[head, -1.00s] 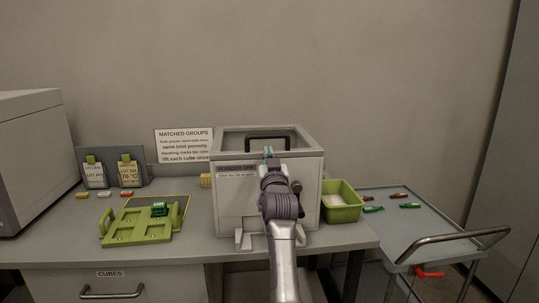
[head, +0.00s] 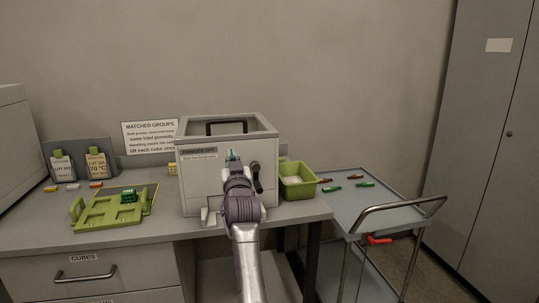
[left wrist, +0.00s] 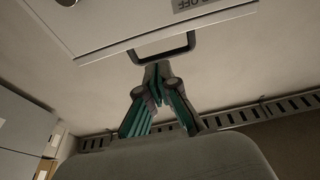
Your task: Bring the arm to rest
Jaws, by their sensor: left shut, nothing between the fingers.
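My left gripper (head: 234,154) is in front of the upper front face of a grey box (head: 195,190) labelled "POWDER OFF". Its fingers (left wrist: 157,68) are shut and empty. In the left wrist view the fingertips appear close to the box's black handle (left wrist: 163,50), with nothing between them. In the head view the handle (head: 226,122) lies above and behind the fingertips. My arm hides part of the box front. My right gripper is not in view.
A green tray (head: 93,215) with a dark green cube (head: 129,195) lies left on the bench. A green bin (head: 298,192) stands right of the box. A trolley (head: 350,215) holds several small red and green pieces. A grey cabinet (head: 480,150) stands far right.

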